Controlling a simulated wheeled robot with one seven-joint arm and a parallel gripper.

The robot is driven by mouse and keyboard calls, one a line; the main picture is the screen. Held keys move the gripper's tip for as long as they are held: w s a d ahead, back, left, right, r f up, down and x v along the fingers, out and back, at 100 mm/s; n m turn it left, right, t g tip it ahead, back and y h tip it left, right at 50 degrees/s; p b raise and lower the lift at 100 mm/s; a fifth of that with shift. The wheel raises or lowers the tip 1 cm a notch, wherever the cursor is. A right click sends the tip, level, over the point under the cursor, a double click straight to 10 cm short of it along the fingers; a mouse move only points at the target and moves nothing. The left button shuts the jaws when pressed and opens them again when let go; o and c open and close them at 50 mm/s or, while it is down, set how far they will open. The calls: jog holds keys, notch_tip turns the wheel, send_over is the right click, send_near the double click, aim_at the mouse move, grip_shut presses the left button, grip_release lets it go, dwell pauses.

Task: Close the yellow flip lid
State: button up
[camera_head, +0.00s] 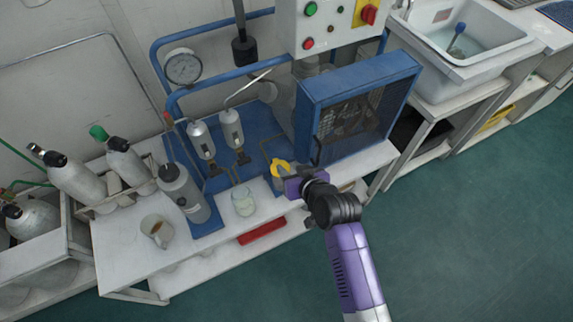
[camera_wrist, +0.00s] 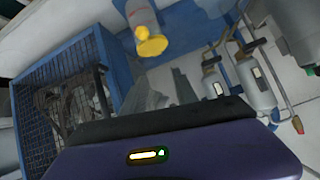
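The yellow flip lid (camera_head: 280,166) sits on a small pale container at the front edge of the blue panel base. In the wrist view the yellow lid (camera_wrist: 153,47) is a round disc with a small knob, at the top centre, beside the pale container body (camera_wrist: 132,13). I cannot tell exactly how far the lid is tilted. My gripper (camera_head: 293,187) is just right of and in front of the container in the head view. In the wrist view its two grey fingers (camera_wrist: 166,85) stand apart with nothing between them, pointing towards the lid without visible contact.
A blue mesh cage (camera_head: 355,108) stands right behind my gripper. A glass jar (camera_head: 243,201), a grey cylinder (camera_head: 183,193) and a mug (camera_head: 157,230) stand to the left. Two small silver filters (camera_head: 217,133) are behind. The floor in front is clear.

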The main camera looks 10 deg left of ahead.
jog(key=shift+v, duration=2)
